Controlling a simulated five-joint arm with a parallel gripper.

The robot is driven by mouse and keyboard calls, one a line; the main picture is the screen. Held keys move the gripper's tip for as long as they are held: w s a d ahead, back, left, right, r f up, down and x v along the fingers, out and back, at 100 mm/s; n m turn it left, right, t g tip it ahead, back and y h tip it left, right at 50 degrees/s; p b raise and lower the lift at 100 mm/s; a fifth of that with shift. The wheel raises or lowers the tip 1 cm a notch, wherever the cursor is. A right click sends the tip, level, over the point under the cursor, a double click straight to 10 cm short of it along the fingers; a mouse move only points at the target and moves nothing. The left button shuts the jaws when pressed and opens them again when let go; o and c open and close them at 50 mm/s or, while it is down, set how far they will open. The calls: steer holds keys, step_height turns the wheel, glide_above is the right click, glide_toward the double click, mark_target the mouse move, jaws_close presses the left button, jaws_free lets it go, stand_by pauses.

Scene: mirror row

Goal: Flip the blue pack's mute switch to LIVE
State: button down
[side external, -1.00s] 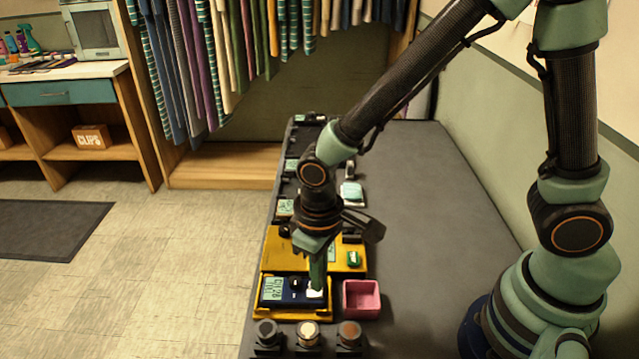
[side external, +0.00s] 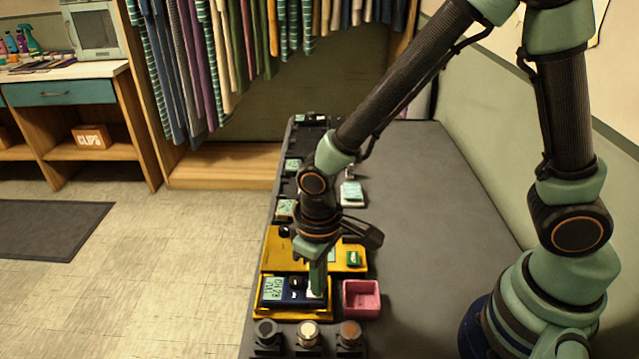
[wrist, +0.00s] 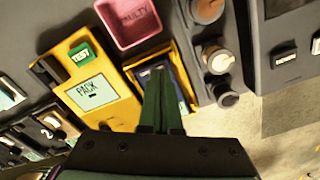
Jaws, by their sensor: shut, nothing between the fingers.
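The blue pack (side external: 290,302) lies in a yellow cradle near the front of the table. It has a pale screen (side external: 272,289) at its left, a black knob and a small white part (side external: 311,293) at its right end. My gripper (side external: 318,294) is shut and empty, pointing down with its green fingertips at that white part. I cannot tell whether they touch it. In the wrist view the fingers (wrist: 159,78) cover much of the blue pack (wrist: 148,72). The mute switch's position cannot be read.
A yellow tester (side external: 284,262) with a green TEST button (side external: 354,258) stands just behind. A pink FAULTY bin (side external: 361,299) is close on the right. Several round knobs (side external: 308,334) line the front. More devices stand further back; the table's right side is clear.

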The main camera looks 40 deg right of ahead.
steer(key=shift+f, duration=0.2)
steer(key=shift+r, duration=3.55)
